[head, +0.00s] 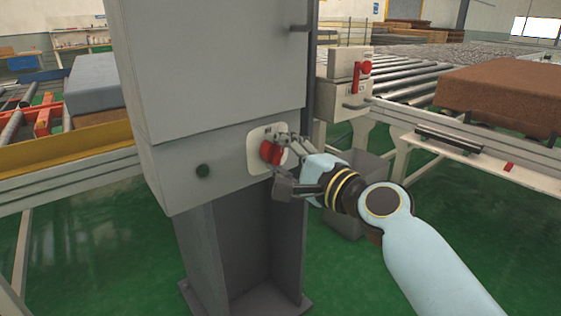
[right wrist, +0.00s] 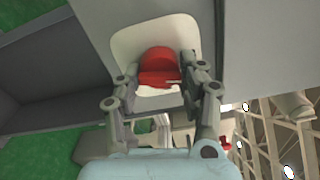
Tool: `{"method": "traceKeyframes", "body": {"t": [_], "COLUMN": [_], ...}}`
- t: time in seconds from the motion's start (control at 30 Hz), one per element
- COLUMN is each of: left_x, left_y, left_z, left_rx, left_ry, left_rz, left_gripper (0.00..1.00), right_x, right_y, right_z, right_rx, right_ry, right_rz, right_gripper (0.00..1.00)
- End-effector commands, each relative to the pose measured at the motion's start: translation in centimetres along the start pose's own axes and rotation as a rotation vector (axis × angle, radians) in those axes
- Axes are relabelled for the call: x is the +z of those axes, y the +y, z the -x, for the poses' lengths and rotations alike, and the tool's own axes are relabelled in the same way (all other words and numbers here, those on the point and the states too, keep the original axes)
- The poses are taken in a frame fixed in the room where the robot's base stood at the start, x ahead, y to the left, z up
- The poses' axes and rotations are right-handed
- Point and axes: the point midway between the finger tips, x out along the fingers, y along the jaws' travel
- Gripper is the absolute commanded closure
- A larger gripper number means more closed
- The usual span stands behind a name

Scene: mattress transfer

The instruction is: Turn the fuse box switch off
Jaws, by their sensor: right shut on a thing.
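The fuse box (head: 220,70) is a large grey cabinet on a dark pedestal in the middle of the head view. Its red switch (head: 268,152) sits on a white plate (head: 256,134) on the lower panel. My right gripper (head: 276,158) is at the switch, with its fingers on either side of it. In the right wrist view the red switch (right wrist: 158,66) lies between the two fingertips, and the gripper is shut on it. The fingers hide part of the switch in the head view. My left gripper is not in view.
A second box with a red handle (head: 362,68) stands just right of the cabinet. Roller conveyors run on both sides, with a brown mattress block (head: 505,90) at right and a grey one (head: 92,82) at left.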

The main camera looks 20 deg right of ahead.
Motion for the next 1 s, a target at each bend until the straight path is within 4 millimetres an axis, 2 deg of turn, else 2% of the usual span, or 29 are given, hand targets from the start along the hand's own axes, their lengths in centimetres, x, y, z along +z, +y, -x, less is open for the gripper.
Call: {"method": "traceKeyframes", "body": {"t": [0.4,1.0], "left_x": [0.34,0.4], "left_y": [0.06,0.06], "left_z": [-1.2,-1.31], "left_rx": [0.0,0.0], "left_ry": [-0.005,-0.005], "left_rz": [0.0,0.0], "left_gripper": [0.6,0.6], "right_x": [0.0,0.02], "right_y": [0.16,0.13], "right_z": [0.01,0.02], "right_rx": [0.003,0.004], "right_ry": [-0.001,-0.001], "right_rz": [0.204,0.239], "right_gripper": [0.92,0.92]}}
